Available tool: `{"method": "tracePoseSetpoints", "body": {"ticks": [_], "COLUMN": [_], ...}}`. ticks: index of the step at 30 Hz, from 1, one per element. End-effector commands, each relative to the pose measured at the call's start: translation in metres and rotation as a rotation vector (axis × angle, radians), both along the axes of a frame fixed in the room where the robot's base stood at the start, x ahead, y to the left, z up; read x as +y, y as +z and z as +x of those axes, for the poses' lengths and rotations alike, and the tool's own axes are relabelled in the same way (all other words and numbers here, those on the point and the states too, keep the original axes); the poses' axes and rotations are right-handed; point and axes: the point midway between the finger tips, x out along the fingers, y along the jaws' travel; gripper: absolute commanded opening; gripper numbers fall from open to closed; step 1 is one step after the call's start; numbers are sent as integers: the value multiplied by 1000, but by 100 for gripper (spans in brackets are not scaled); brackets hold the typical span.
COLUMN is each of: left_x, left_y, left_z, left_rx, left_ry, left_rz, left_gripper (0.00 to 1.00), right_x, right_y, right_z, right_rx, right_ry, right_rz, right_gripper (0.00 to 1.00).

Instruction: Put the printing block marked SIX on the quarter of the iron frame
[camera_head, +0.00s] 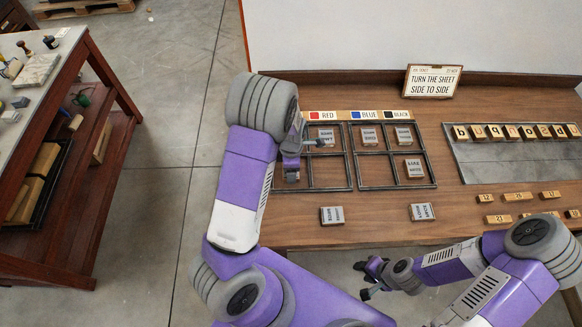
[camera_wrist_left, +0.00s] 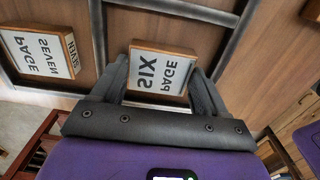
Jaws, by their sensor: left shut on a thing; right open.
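My left gripper (camera_head: 291,172) is shut on the printing block marked SIX (camera_wrist_left: 160,72), which shows between its fingers in the left wrist view. It is at the left part of the left iron frame (camera_head: 350,178); whether the block touches the table there I cannot tell. Iron bars (camera_wrist_left: 235,40) run beside and beyond the block. A block marked SEVEN (camera_wrist_left: 38,55) lies left of it, across a bar. In the head view my left arm hides much of the left frame and the held block. My right gripper (camera_head: 368,279) is open and empty in front of the table.
The right iron frame (camera_head: 391,187) holds several blocks; one block (camera_head: 326,137) lies in the left frame's upper right quarter. Two loose blocks (camera_head: 332,215) (camera_head: 422,212) lie in front. A sign (camera_head: 432,81) stands behind. A letter tray (camera_head: 510,165) and number pieces lie right.

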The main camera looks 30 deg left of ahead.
Motion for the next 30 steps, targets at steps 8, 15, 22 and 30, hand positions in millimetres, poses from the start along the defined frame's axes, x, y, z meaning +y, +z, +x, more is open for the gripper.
{"method": "tracePoseSetpoints", "body": {"ticks": [8, 15, 22, 30], "left_x": [0, 0, 0, 0], "left_y": [-3, -3, 3, 52], "left_z": [0, 0, 0, 1], "left_rx": [1, 1, 0, -6], "left_ry": [0, 0, 0, -1], "left_rz": [1, 1, 0, 0], "left_gripper": [82, 99, 99, 99], "right_x": [0, 0, 0, 0], "right_y": [-2, -1, 2, 16], "right_z": [0, 0, 0, 0], "right_rx": [0, 0, 0, 0], "right_ry": [0, 0, 0, 0], "right_rz": [0, 0, 0, 0], "right_gripper": [43, 43, 43, 43]}}
